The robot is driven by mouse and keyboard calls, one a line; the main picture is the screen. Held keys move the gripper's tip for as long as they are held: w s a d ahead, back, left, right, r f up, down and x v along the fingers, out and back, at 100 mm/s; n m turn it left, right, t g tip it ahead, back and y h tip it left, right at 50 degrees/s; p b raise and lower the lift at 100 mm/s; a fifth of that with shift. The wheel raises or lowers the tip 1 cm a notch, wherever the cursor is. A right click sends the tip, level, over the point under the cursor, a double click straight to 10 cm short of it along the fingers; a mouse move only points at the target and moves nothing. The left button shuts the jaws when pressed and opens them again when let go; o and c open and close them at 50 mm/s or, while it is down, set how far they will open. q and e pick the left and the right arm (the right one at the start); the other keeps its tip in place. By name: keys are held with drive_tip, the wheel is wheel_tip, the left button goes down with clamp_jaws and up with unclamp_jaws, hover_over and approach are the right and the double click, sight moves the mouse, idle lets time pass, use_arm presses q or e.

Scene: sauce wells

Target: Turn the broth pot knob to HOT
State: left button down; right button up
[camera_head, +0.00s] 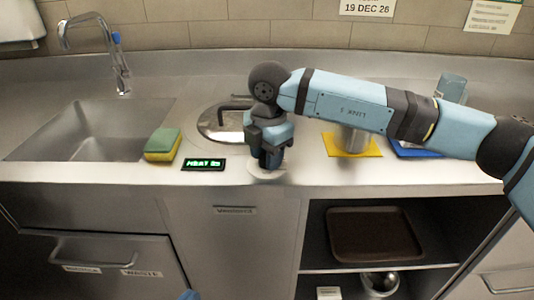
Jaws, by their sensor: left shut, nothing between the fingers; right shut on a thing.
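The broth pot (205,125) is a round well with a metal lid and dark handle, sunk in the steel counter behind my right gripper. My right gripper (269,164) points down at the front of the counter, shut on the knob. The gripper hides most of the knob, and its setting cannot be read. A pale round dial plate (267,177) shows around the fingertips. A small black display (204,164) to the left has green text, too small to read surely. My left gripper is not in view; only a small blue piece shows at the bottom edge.
A sink (85,128) with a tap is at left, and a green and yellow sponge (163,144) lies beside it. A metal container (352,138) stands on a yellow mat (350,153) beneath my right arm. A blue mat (412,152) lies further right. A brown tray (372,233) is shelved below.

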use_arm(q)
drive_tip(key=shift+w+r, duration=0.1)
use_arm(e)
drive_tip(key=shift+r+m, duration=0.1)
drive_tip(key=shift+m, duration=0.5)
use_arm(q)
drive_tip(key=shift+s+f, duration=0.35)
drive_tip(key=shift+f, duration=0.05)
use_arm(e)
drive_tip(key=o, duration=0.9)
use_arm(q)
drive_tip(key=shift+w+r, duration=0.2)
drive_tip(key=shift+w, duration=0.1)
